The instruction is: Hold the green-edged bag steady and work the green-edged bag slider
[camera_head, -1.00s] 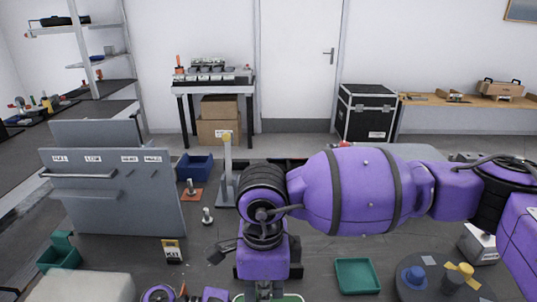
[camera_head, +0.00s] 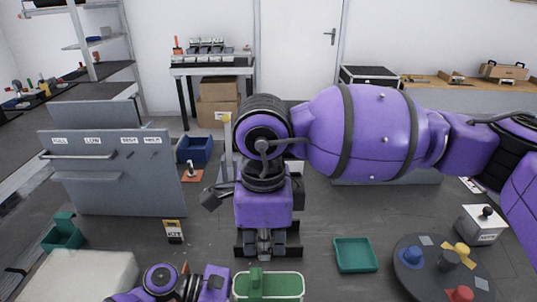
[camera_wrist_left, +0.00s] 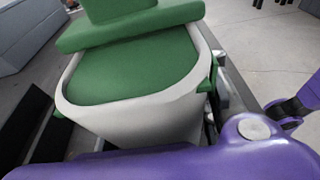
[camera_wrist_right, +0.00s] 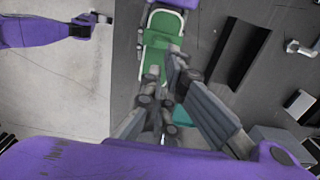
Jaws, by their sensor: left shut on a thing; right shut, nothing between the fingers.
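The green-edged bag (camera_head: 290,287) is white-sided with a green top. It sits at the bottom centre of the head view, cut by the frame edge. The green slider (camera_head: 256,281) stands up from its top, left of the middle. In the left wrist view the bag (camera_wrist_left: 135,115) fills the middle, with the green slider block (camera_wrist_left: 130,25) at its far end. My left gripper (camera_head: 226,287) is shut on the bag at its left end; its fingertips are mostly hidden. My right gripper (camera_head: 265,246) is shut and empty, pointing down just beyond the bag, apart from it.
A teal tray (camera_head: 355,255) lies right of the bag. A round dark stand (camera_head: 415,280) with coloured knobs is farther right. A grey panel (camera_head: 110,185) with a handle and a blue bin (camera_head: 194,150) stand at left. A pale block (camera_head: 75,278) is at the front left.

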